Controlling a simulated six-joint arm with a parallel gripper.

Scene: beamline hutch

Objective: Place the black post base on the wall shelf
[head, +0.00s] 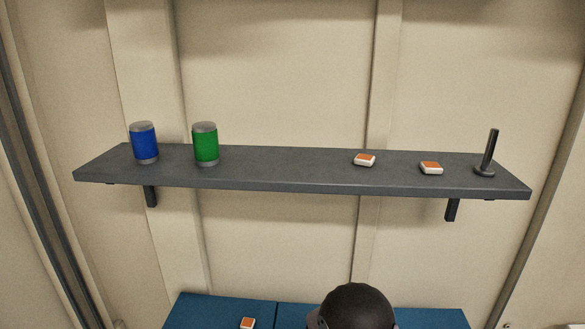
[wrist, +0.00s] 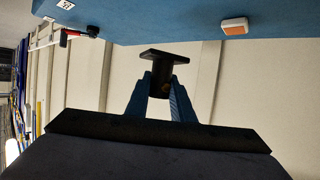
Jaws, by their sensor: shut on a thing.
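In the wrist view my gripper (wrist: 160,88) is shut on a black post base (wrist: 163,67). Its short dark body sits between the two fingers, and its flat plate shows beyond the fingertips. The post base and the fingers do not show in the head view. The dark grey wall shelf (head: 285,173) runs across the middle of the head view. The wrist view does not show the shelf, so I cannot tell how far my gripper is from it.
On the shelf stand a blue can (head: 144,143), a green can (head: 205,145), two orange-and-white boxes (head: 364,160) (head: 431,168) and a dark upright post (head: 487,155) with a round foot. Bare shelf lies between green can and boxes. Below is a blue surface (head: 215,312) with another orange-and-white box (head: 247,323).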

